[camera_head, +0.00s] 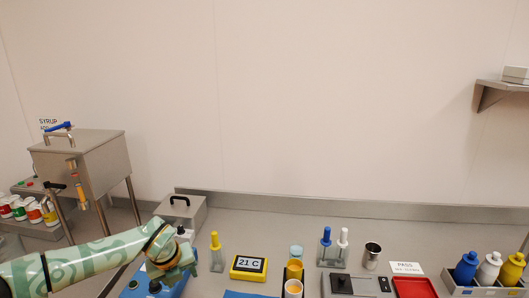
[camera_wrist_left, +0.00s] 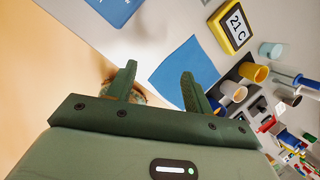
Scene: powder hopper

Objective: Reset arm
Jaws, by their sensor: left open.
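My left arm comes in from the lower left in the head view, with green patterned links. My left gripper (camera_head: 181,268) is at its end, low over the front left part of the bench, beside a blue device. In the left wrist view, the two dark green fingers of the left gripper (camera_wrist_left: 158,80) are spread apart with nothing held between them. A blue mat (camera_wrist_left: 184,66) lies on the bench beyond the fingertips. My right gripper is not in view.
A yellow 21 C display (camera_head: 248,267), cups (camera_head: 294,287), dropper bottles (camera_head: 217,253) and a steel beaker (camera_head: 371,255) stand right of the arm. A red tray (camera_head: 413,288) and bottle rack (camera_head: 484,293) are farther right. A steel hopper (camera_head: 85,160) stands left.

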